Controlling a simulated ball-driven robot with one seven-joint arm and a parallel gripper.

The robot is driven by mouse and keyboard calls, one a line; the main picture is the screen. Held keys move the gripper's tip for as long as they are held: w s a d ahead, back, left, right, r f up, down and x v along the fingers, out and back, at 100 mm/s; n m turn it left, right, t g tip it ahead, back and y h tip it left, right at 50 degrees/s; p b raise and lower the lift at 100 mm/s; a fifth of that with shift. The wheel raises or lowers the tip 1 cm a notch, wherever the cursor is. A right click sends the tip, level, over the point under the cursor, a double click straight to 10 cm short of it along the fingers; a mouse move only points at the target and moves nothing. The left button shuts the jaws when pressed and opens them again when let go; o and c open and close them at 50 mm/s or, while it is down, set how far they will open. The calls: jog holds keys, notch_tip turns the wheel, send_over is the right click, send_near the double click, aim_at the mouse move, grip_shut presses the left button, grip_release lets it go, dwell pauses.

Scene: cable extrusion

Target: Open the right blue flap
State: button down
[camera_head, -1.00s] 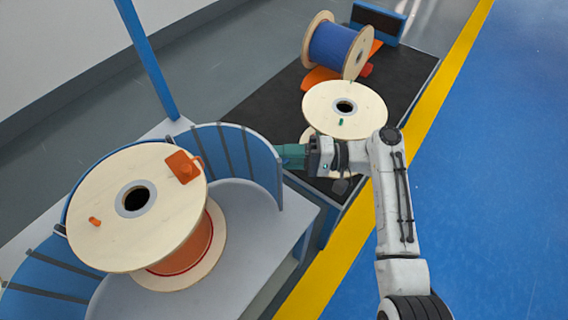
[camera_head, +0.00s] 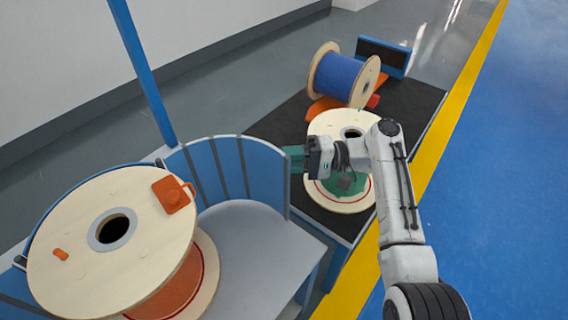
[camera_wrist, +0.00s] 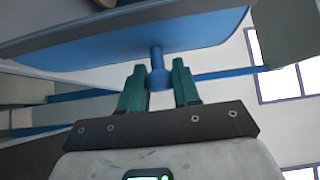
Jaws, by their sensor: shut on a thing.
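The right blue flap (camera_head: 235,172) is a curved, ribbed panel behind and right of the large wooden spool (camera_head: 75,245) with orange cable. Its right edge stands clear of the spool. My gripper (camera_head: 293,157) is at the flap's right end, with green fingers. In the wrist view the fingers are on both sides of a small blue knob (camera_wrist: 157,72) under the flap's blue panel (camera_wrist: 120,42), and my gripper is shut on it. The head view hides the knob behind the fingers.
A grey platform (camera_head: 262,250) lies bare right of the spool. A blue post (camera_head: 145,75) rises behind. A dark platform (camera_head: 290,122) beyond my gripper carries a green-cable spool (camera_head: 328,128) and a blue-cable spool (camera_head: 340,76). Blue floor (camera_head: 500,190) at right is free.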

jog(key=shift+s+a+f, duration=0.1)
jog(key=shift+a, duration=0.05)
jog(key=c, duration=0.8)
grip_release()
jog(key=d, duration=0.3)
jog(key=w+d, duration=0.1)
jog(key=d, duration=0.6)
jog(key=shift+w+d, duration=0.2)
jog(key=shift+d, duration=0.2)
jog(key=shift+s, duration=0.1)
